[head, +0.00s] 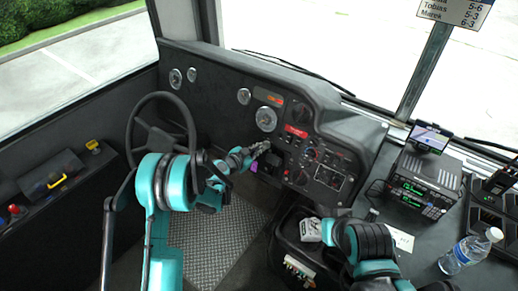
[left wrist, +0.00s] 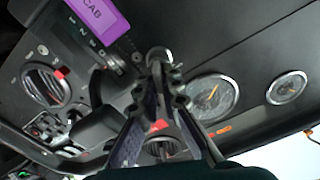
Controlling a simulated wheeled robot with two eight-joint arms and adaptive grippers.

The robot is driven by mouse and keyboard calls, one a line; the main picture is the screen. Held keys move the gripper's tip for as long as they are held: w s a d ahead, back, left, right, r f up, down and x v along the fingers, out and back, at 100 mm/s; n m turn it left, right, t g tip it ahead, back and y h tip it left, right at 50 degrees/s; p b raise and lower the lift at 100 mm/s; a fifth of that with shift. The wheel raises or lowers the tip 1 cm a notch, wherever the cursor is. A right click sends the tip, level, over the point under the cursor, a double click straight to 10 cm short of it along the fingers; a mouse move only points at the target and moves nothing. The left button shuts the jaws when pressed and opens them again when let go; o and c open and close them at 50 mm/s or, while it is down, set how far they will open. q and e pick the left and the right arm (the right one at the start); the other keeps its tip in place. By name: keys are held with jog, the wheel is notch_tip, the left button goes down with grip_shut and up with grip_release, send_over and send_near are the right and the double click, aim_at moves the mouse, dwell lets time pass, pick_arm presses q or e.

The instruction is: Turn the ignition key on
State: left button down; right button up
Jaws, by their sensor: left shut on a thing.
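The dashboard (head: 215,100) carries the ignition area to the right of the steering wheel. My left gripper (head: 262,148) reaches it in the head view, and its fingers also fill the middle of the left wrist view (left wrist: 163,85). The fingers are closed at a round metal ignition switch (left wrist: 158,55); they hide most of the key between them. A purple tag (left wrist: 98,14) marked CAB hangs beside the switch; it also shows below the gripper in the head view (head: 254,167). A numbered scale (left wrist: 95,40) is printed near the switch.
Round gauges (left wrist: 212,98) and a red-marked knob (left wrist: 45,83) surround the switch. A water bottle (head: 470,250) and a radio unit (head: 424,184) are on the right counter.

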pick_arm(q)
jog(key=shift+m, duration=1.5)
jog(key=shift+s, duration=0.1)
jog(key=c, duration=1.7)
grip_release()
jog(key=v, duration=1.2)
